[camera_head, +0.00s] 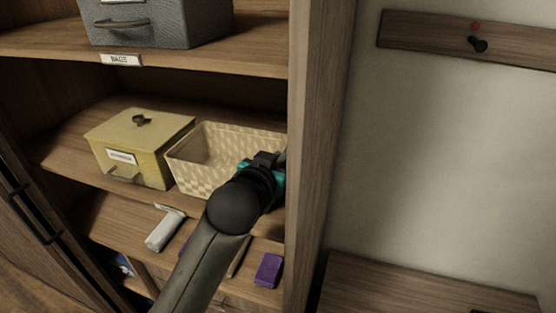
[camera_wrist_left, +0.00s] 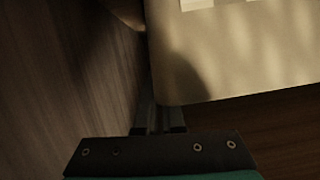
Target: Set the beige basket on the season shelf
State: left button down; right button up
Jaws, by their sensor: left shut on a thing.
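The beige basket (camera_head: 210,170) has a checkered weave and an open top. It is upright at the middle shelf (camera_head: 75,150) of the cabinet, right of a yellow lidded box (camera_head: 140,150). My left gripper (camera_head: 266,163) is shut on the basket at its right front part, close to the cabinet's right side wall. The arm hides part of the basket's front and base, so I cannot tell if it fully rests on the shelf. In the left wrist view the basket (camera_wrist_left: 235,60) fills the upper right, with the gripper fingers (camera_wrist_left: 160,118) at its edge. No season label is readable.
A grey box (camera_head: 160,22) stands on the upper shelf above a label reading BAGS (camera_head: 121,60). A white item (camera_head: 165,231) and a purple item (camera_head: 268,270) lie on the lower shelf. The cabinet's right post (camera_head: 318,140) is very close to my left gripper.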

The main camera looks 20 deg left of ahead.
pick_arm(q)
jog(key=shift+f, duration=0.45)
